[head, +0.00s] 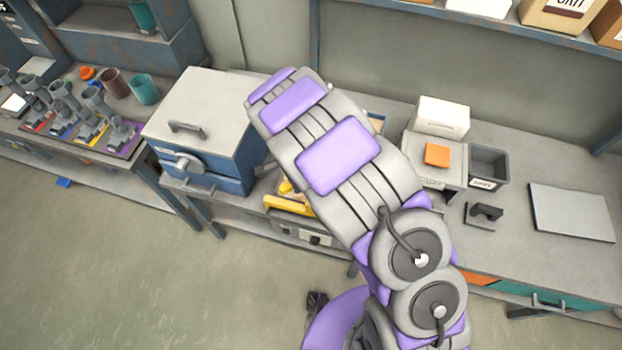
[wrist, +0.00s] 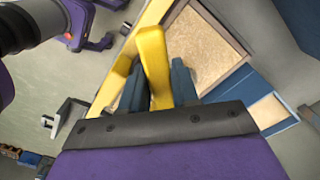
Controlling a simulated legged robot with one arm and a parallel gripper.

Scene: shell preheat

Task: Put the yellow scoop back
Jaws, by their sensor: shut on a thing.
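The yellow scoop (wrist: 153,55) is in the wrist view, with its long yellow part running up from between my fingers. My gripper (wrist: 158,88) is shut on it, with a dark blue finger on each side. The scoop's far end lies over or beside a yellow-edged box (wrist: 110,85); I cannot tell whether they touch. In the head view my arm hides the gripper. A bit of yellow (head: 287,188) shows beside the arm above the yellow front edge (head: 288,206) of the box; I cannot tell if it is the scoop.
A sand-coloured, framed surface (wrist: 205,45) lies beside the scoop. In the head view, a blue oven-like box (head: 205,125) stands left of my arm. A scale-like device (head: 436,178) with an orange block (head: 437,154), a grey bin (head: 488,165) and a flat plate (head: 571,212) are to the right.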

